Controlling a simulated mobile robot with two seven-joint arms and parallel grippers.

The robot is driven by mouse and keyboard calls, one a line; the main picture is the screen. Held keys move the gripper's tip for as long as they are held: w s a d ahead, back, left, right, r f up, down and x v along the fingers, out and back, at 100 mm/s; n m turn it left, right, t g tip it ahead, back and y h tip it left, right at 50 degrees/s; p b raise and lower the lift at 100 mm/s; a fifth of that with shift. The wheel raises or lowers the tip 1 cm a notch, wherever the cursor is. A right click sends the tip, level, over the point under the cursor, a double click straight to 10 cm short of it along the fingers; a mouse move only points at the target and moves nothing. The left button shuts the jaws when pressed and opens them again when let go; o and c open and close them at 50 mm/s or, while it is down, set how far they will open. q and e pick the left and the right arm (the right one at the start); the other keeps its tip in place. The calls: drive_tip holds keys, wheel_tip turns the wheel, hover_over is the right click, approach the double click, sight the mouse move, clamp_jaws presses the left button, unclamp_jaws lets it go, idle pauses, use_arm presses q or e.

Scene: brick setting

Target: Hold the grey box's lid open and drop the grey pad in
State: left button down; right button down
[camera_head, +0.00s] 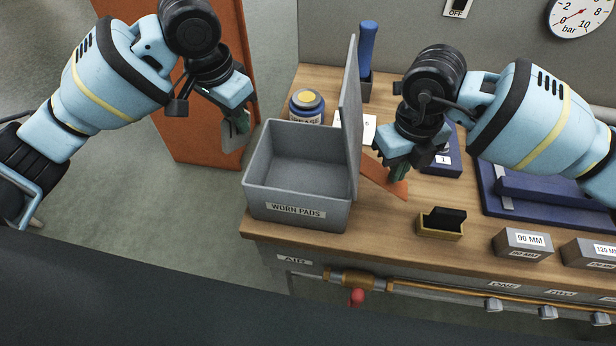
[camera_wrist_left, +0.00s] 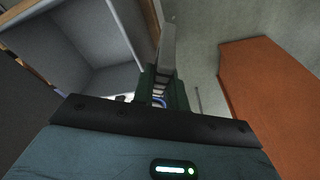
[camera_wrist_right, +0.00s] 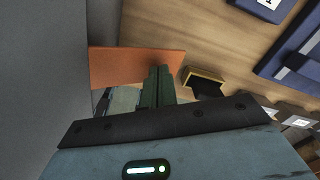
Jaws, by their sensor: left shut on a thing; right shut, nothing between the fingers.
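The grey box (camera_head: 297,208), labelled WORN PADS, stands at the bench's left end with its inside empty. Its lid (camera_head: 350,115) stands upright at the box's right side; it fills the left of the right wrist view (camera_wrist_right: 45,70). My left gripper (camera_head: 241,122) is shut on the grey pad (camera_head: 232,139), which hangs just left of the box, outside its wall. The pad also shows in the left wrist view (camera_wrist_left: 168,48). My right gripper (camera_head: 398,176) is shut and empty, right of the lid; I cannot tell whether its body touches the lid.
An orange plate (camera_head: 378,178) lies under my right gripper. A grease jar (camera_head: 307,106) and a blue-handled tool (camera_head: 367,45) stand behind. An orange cabinet (camera_head: 200,135) stands left.

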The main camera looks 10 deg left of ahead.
use_arm(q)
drive_tip(key=s+d+r+m+g+h, duration=0.1)
drive_tip(key=s+d+r+m+g, duration=0.1)
drive_tip(key=d+r+m, duration=0.9)
wheel_tip(320, 180, down, 7)
drive_tip(key=m, duration=0.1)
drive_tip(key=shift+d+f, duration=0.15)
drive_tip(key=shift+d, duration=0.2)
drive_tip(key=c, duration=1.3)
unclamp_jaws()
drive_tip(key=r, duration=0.4)
drive_tip(key=a+r, duration=0.1)
drive_tip(key=r, duration=0.3)
drive_tip(key=a+r, duration=0.1)
drive_tip(key=r, duration=0.3)
